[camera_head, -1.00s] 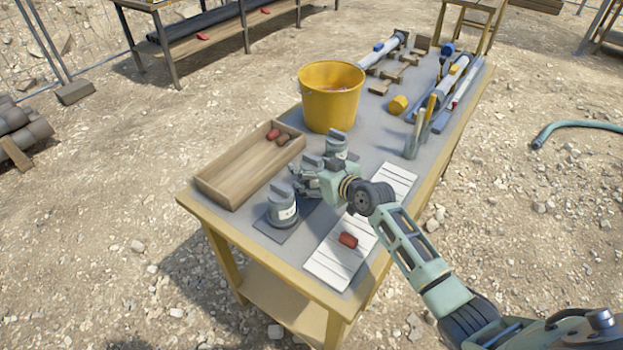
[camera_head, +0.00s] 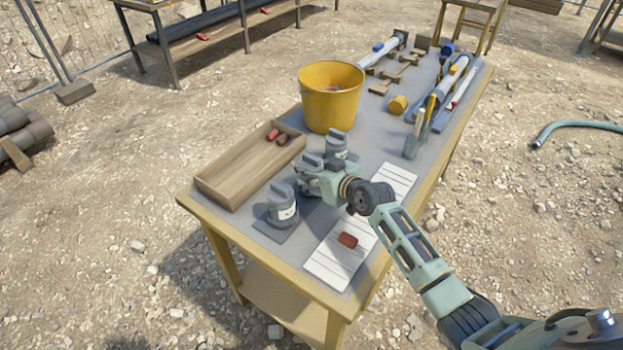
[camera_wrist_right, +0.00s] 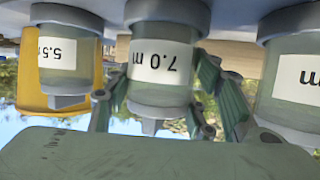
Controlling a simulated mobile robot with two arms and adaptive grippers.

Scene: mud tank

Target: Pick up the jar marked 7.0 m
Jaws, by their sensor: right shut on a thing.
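The jar marked 7.0 m (camera_wrist_right: 160,95) is in the middle of the right wrist view, which is upside down, with its white label readable. My right gripper (camera_wrist_right: 160,100) has a finger on each side of it and is shut on it. In the head view the jar's grey lid (camera_head: 311,160) shows behind my right gripper (camera_head: 318,182), which hides most of its body. I cannot tell whether its base is clear of the mat. My left gripper is not in view.
A jar (camera_head: 283,207) stands close in front, and the 5.5 jar (camera_wrist_right: 68,75) stands behind. A wooden tray (camera_head: 225,180) lies left, a yellow bucket (camera_head: 331,105) at the back.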

